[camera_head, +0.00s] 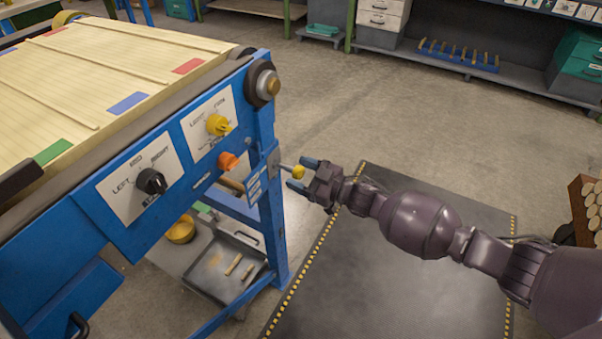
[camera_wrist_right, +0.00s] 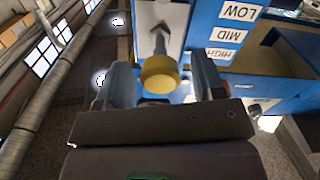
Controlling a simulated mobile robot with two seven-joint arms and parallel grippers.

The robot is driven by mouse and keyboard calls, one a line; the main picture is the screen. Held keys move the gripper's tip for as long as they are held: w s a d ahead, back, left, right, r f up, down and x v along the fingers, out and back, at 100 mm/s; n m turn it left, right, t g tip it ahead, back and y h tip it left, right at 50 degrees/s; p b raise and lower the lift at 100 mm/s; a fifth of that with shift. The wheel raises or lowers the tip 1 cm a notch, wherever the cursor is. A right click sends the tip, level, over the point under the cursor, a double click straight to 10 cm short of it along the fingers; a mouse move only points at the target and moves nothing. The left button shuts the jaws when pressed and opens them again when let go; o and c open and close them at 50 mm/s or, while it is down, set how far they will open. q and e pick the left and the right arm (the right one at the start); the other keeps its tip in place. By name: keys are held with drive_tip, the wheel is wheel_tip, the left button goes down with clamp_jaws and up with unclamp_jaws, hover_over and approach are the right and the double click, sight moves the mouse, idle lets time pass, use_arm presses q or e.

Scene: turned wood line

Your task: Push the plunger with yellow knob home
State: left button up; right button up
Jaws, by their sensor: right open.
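The plunger's yellow knob (camera_head: 298,172) sticks out on a metal rod from a grey plate on the right end of the blue machine (camera_head: 190,150). In the right wrist view the yellow knob (camera_wrist_right: 160,73) sits between the two fingers, with its rod running up to the grey plate. My right gripper (camera_head: 302,174) is open around the knob, one finger on each side. I cannot tell whether a finger touches it. Labels LOW, MID and HIGH (camera_wrist_right: 222,53) show on the blue panel beside the rod. My left gripper is not in view.
The machine's front carries a black selector (camera_head: 151,181), a yellow selector (camera_head: 218,125) and an orange button (camera_head: 228,161). A grey tray (camera_head: 210,285) with wooden pieces is below. A dark floor mat (camera_head: 400,290) lies under my right arm.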

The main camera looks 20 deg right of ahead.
sight(289, 167)
drive_tip(key=c, duration=0.6)
clamp_jaws()
drive_tip(key=shift+x, duration=1.35)
drive_tip(key=shift+w+a, duration=0.2)
drive_tip(key=shift+a, duration=0.05)
drive_tip(key=shift+o, duration=1.4)
unclamp_jaws()
drive_tip(key=o, duration=0.3)
drive_tip(key=shift+w, duration=0.1)
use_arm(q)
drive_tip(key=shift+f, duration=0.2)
